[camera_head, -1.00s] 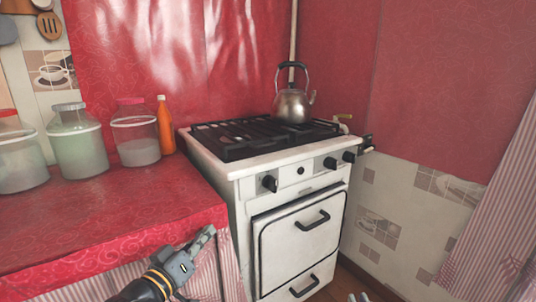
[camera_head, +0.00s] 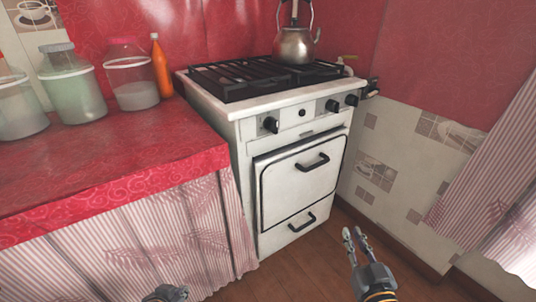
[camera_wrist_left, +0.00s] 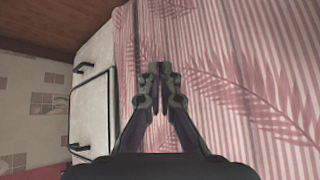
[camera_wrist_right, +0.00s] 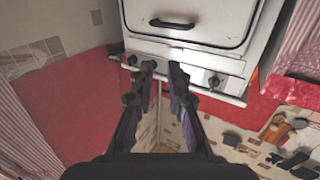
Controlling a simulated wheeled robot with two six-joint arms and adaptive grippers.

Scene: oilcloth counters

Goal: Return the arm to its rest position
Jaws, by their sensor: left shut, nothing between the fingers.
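My left gripper (camera_head: 168,293) shows only at the bottom edge of the head view, low in front of the striped curtain below the counter. In the left wrist view its fingertips (camera_wrist_left: 160,72) meet, with nothing between them. My right gripper (camera_head: 353,236) is over the floor to the right of the stove in the head view. Its two fingers (camera_wrist_right: 159,72) stand apart and empty in the right wrist view. Both grippers appear clear of the furniture.
The white stove (camera_head: 300,185) stands in the corner with a kettle (camera_head: 295,45) on top. The red-covered counter (camera_head: 100,165) at left bears several jars (camera_head: 72,88) and an orange bottle (camera_head: 161,68). The wooden floor (camera_head: 320,255) is open in front of the stove.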

